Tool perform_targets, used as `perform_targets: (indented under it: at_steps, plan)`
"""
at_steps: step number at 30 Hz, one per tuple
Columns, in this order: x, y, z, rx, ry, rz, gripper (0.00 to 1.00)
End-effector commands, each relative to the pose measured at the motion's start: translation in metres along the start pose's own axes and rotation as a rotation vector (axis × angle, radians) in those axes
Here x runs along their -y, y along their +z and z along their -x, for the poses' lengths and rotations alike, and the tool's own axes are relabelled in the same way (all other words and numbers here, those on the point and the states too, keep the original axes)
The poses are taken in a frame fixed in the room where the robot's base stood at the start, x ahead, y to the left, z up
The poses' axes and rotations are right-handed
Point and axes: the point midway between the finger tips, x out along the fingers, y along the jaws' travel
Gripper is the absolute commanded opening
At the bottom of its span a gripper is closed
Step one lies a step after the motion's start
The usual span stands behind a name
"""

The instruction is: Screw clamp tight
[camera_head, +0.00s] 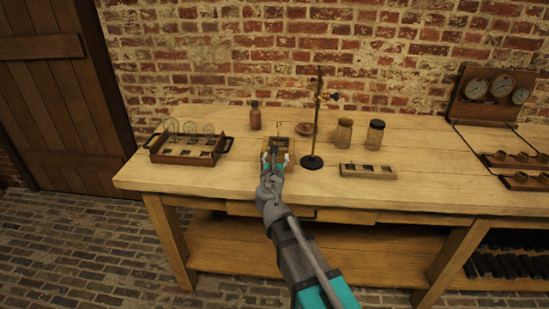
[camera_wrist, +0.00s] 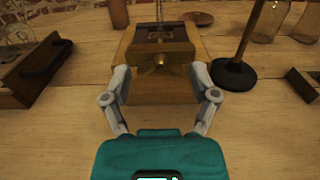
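A small wooden box (camera_wrist: 160,90) stands on the bench with a brass screw knob (camera_wrist: 160,62) on its front face. The box also shows in the head view (camera_head: 287,141), partly hidden by my gripper. A thin upright metal piece (camera_head: 278,131) rises at its top. My gripper (camera_wrist: 160,74) is open at the box's front, with one finger toward each side and the knob between them, clear of both fingertips. I cannot tell whether the fingers touch the box sides. A dark-based stand (camera_head: 312,161) with a brass clamp (camera_head: 331,97) on its rod is just right of the box.
A brown bottle (camera_head: 255,116) and a shallow dish (camera_head: 305,129) stand behind. Two lidded jars (camera_head: 344,134) and a slotted block (camera_head: 367,171) are at the right. The bench front (camera_head: 205,180) is clear.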

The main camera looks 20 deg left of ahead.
Motion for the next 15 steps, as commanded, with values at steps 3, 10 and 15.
perform_targets:
  at_steps: [3,10,15]
  plan:
    - [-0.0003,0.0,0.0,0.0,0.0,0.0,0.42]
    - [-0.0049,0.0,0.0002,0.0,0.004,0.0,0.12]
    - [-0.0029,0.0,0.0003,0.0,0.005,-0.012,0.12]
